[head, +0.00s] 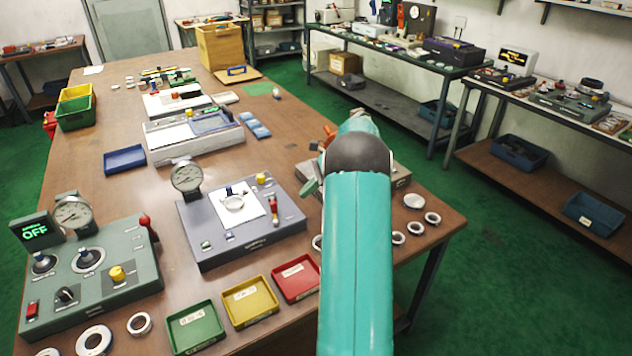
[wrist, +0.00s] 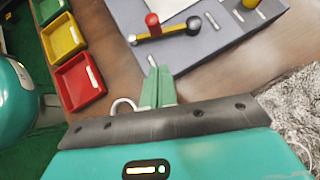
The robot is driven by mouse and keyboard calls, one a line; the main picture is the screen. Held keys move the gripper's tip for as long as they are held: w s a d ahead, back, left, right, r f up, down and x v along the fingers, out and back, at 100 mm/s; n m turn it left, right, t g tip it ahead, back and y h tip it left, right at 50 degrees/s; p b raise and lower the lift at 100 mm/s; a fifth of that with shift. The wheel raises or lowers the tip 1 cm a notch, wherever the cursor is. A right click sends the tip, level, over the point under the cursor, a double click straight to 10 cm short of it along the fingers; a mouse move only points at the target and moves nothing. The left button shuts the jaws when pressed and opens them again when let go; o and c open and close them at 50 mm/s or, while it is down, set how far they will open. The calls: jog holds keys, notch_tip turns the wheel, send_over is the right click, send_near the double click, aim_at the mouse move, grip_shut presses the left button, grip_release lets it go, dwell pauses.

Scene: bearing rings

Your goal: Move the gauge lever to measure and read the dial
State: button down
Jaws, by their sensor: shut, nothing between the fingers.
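The grey gauge box (head: 240,240) stands on the wooden table, with a round dial (head: 187,176) at its back left. The dial's needle is too small to read. The dial is out of the wrist view.
Green, yellow and red trays (head: 297,278) sit in front of the box. A green-grey panel (head: 110,270) with a display reading OFF and another dial stands at left. Loose rings (head: 415,227) lie on the right of the table. A pale ring lies beside my fingers in the wrist view.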

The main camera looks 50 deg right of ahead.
aim_at(273, 205)
jog(key=x, duration=0.4)
jog(key=shift+r, duration=0.15)
jog(key=shift+w+a+r, duration=0.1)
jog(key=shift+w+a, duration=0.25)
jog(key=shift+a, duration=0.2)
jog(key=shift+w+a+r, duration=0.1)
jog(key=shift+w+a, duration=0.3)
jog(key=shift+a, duration=0.1)
jog(key=shift+w+a, duration=0.35)
jog(key=shift+a, duration=0.05)
jog(key=shift+w+a, duration=0.1)
jog(key=shift+a, duration=0.1)
